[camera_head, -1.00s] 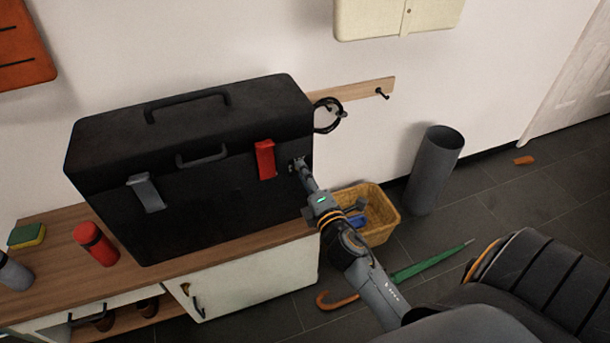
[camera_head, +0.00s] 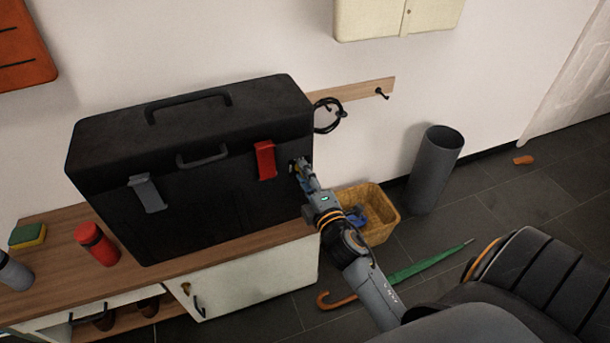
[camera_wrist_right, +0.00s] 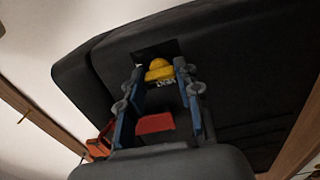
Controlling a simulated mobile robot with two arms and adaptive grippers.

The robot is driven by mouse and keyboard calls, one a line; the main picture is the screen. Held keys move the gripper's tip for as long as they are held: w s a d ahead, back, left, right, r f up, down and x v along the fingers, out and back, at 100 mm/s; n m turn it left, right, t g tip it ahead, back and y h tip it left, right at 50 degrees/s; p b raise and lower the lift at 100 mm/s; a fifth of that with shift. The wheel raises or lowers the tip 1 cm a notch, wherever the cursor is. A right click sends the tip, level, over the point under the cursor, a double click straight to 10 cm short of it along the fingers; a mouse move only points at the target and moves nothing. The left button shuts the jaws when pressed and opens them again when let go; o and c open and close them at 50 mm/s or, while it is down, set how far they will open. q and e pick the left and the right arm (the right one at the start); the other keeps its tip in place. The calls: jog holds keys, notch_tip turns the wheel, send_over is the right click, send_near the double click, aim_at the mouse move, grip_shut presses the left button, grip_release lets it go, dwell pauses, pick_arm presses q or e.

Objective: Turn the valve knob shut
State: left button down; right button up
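A yellow knob (camera_wrist_right: 159,71) sits in a dark recess of the black case in the right wrist view. Only a small yellow bit (camera_head: 295,168) shows in the head view, at the right end of the case front. My right gripper (camera_wrist_right: 159,80) reaches the recess with its fingers apart, one on each side of the knob. I see a gap between the fingers and the knob, though contact at the tips is hard to judge. The right gripper (camera_head: 299,168) also shows in the head view, partly covering the knob. My left gripper is out of view.
The black case (camera_head: 215,205) stands on a wooden-topped cabinet (camera_head: 190,258). A red latch (camera_head: 265,160) is close left of my gripper. A red flat piece (camera_wrist_right: 155,124) shows between the fingers. A yellow basket (camera_head: 383,232) is on the floor below right.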

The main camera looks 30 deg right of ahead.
jog(key=o, duration=0.4)
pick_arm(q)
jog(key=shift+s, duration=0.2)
pick_arm(e)
jog(key=shift+o, duration=0.2)
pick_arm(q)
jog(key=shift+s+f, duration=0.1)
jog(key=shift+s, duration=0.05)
pick_arm(e)
jog(key=v, duration=0.7)
jog(key=shift+s, duration=0.3)
jog(key=shift+f, duration=0.1)
